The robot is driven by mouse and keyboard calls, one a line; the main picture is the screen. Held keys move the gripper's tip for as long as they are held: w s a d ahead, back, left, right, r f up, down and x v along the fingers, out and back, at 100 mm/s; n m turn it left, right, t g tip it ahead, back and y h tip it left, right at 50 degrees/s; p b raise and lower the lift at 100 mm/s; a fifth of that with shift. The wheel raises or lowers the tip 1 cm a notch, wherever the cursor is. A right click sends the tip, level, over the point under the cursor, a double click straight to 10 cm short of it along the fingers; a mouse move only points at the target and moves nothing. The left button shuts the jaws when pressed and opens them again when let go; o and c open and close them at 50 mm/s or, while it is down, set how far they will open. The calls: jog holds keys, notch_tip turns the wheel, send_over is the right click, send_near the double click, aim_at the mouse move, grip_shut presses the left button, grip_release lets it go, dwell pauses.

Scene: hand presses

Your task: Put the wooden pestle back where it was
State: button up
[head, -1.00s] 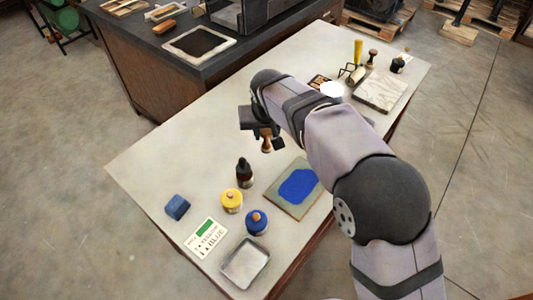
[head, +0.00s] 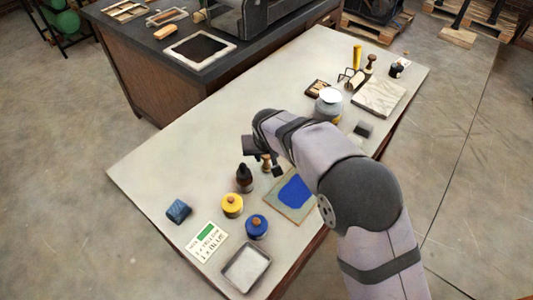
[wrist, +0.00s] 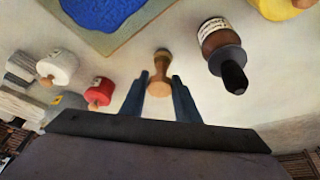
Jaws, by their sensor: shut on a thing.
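My gripper (head: 264,160) is shut on the wooden pestle (head: 267,163), just beyond the dark dropper bottle (head: 244,180) in the head view. In the wrist view, the pestle (wrist: 160,75) stands roughly upright between the two fingers, its rounded pale-brown end towards the camera. Its far end is close to the table, but I cannot tell if it touches. The slab with blue ink (head: 294,190) lies to the right of the pestle in the head view; it also shows at the top of the wrist view (wrist: 150,12).
Near the bottle stand a yellow jar (head: 232,205) and a blue jar (head: 256,224). A blue block (head: 179,211), a card (head: 206,241) and a metal tray (head: 246,267) lie around them. The wrist view shows a red jar (wrist: 98,92) and a white jar (wrist: 57,68). The table's left side is clear.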

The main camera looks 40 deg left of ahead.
jog(key=shift+f, duration=0.15)
jog(key=o, duration=1.1)
jog(key=shift+r, duration=0.35)
jog(key=b+v, duration=0.2)
jog(key=v, duration=0.9)
jog(key=shift+s+d+r, duration=0.15)
jog(key=shift+d+r, duration=0.05)
jog(key=shift+r, duration=0.05)
